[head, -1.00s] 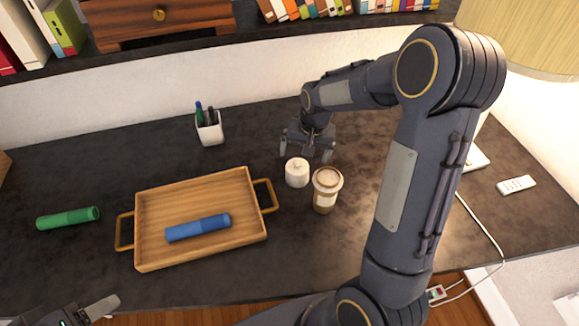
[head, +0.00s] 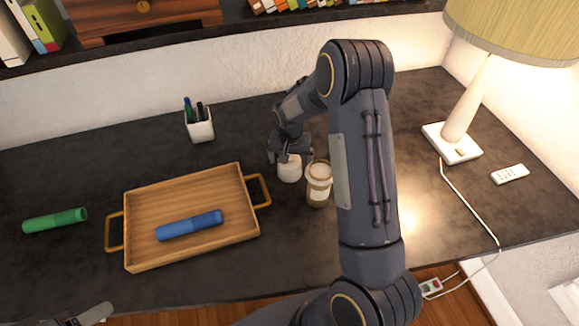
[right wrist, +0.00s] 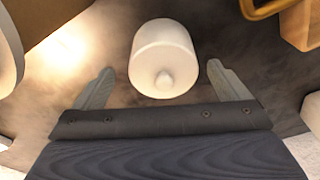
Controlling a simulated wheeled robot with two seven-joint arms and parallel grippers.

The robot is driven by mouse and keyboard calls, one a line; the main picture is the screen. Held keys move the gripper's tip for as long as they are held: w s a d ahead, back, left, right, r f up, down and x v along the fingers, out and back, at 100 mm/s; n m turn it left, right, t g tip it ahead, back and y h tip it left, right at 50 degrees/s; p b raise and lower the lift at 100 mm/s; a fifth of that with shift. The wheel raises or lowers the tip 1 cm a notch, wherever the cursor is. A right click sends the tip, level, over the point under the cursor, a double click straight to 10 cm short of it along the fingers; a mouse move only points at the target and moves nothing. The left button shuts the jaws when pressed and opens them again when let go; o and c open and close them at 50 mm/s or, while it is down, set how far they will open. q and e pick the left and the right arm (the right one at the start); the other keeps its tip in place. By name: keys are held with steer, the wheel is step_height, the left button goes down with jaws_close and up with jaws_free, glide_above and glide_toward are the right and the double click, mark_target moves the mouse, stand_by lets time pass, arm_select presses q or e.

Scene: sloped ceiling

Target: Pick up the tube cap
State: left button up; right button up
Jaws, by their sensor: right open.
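No loose piece is plainly a tube cap. A blue tube (head: 188,225), its two ends in different shades, lies in the wooden tray (head: 150,261). A similar green tube (head: 55,220) lies on the desk at left. A small white lidded jar (head: 290,170) with a round knob stands right of the tray; it also shows in the right wrist view (right wrist: 163,55). My right gripper (head: 290,155) is open over the jar, one finger on each side with gaps. In the wrist view it (right wrist: 162,82) holds nothing. Only a finger of my left gripper (head: 94,314) shows, bottom left.
A lidded coffee cup (head: 319,186) stands close to the jar, on its right. A pen holder (head: 199,124) stands behind the tray. A lamp (head: 462,125) and a white remote (head: 510,174) are at right. The desk's front strip is clear.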

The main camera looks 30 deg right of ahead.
mark_target(290, 164)
steer(key=f, duration=0.1)
steer(key=f+b, duration=0.1)
steer(key=f, duration=0.2)
steer(key=shift+w, duration=0.35)
steer(key=shift+r, duration=0.15)
steer(key=shift+c, duration=0.6)
steer(key=c, duration=0.9)
steer(key=shift+r, duration=0.1)
steer(key=shift+r+p, duration=0.35)
steer(key=shift+r, duration=0.3)
steer(key=r, duration=0.1)
steer(key=r+p, duration=0.1)
steer(key=shift+s+a+r+p, duration=0.2)
steer(key=shift+r+p, duration=0.1)
steer(key=shift+r, duration=0.1)
steer(key=s+a+r+p, duration=0.1)
steer(key=s+a+r, duration=0.2)
steer(key=s+a+r+p, duration=0.1)
steer(key=s+a+r, duration=0.1)
steer(key=s+a, duration=0.1)
steer(key=s+a+r+p, duration=0.2)
steer(key=s+a+r, duration=0.1)
steer(key=s, duration=0.1)
steer(key=shift+r, duration=0.35)
